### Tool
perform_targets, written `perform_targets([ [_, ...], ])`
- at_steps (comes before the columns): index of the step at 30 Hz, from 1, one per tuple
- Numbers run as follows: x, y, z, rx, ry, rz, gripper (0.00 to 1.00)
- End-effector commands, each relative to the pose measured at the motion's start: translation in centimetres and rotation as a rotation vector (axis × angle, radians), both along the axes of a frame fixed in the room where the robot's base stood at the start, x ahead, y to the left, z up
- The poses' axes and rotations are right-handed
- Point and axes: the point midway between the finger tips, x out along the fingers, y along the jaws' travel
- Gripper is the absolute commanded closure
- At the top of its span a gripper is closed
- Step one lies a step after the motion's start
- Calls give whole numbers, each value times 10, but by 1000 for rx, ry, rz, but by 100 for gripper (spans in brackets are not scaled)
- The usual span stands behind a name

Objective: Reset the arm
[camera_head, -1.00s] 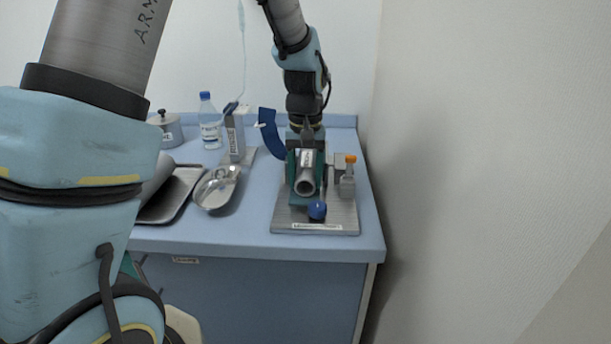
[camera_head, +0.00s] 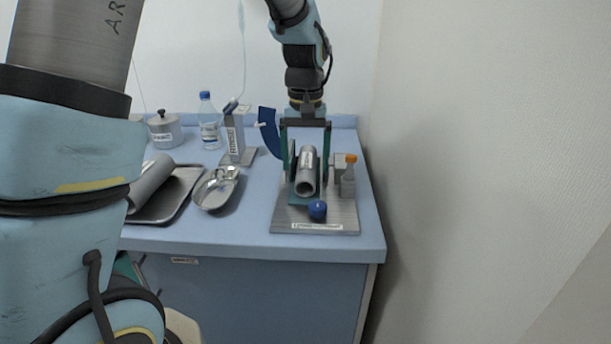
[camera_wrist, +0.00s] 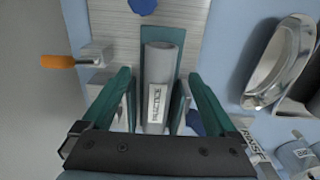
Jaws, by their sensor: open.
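My gripper (camera_head: 306,158) is open above the fixture on the counter's right side, its two green fingers spread to either side of a grey cylinder. The cylinder (camera_head: 306,172) lies in a cradle on a metal base plate (camera_head: 290,222). In the wrist view, my gripper (camera_wrist: 158,92) has the cylinder (camera_wrist: 160,75), labelled "PRACTICE", between its fingers with gaps on both sides. The cylinder rests in the green-lined cradle. My arm reaches down to it from above.
To the left are a kidney dish (camera_head: 217,188), a tray (camera_head: 176,207) with another cylinder (camera_head: 150,182), a labelled stand (camera_head: 236,140), a water bottle (camera_head: 208,122) and a lidded pot (camera_head: 165,130). A wall (camera_head: 480,180) rises close on the right.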

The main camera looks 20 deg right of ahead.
Motion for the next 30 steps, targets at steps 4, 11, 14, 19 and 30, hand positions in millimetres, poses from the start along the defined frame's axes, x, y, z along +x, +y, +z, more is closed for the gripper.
perform_targets([
  [4, 1, -1, 29, -3, -4, 0, 7],
  [11, 0, 0, 58, -2, -2, 0, 7],
  [14, 0, 0, 62, 0, -1, 0, 7],
  [19, 4, 11, 60, -2, -2, 14, 7],
  [30, 11, 201, 8, -40, -69, 217, 7],
])
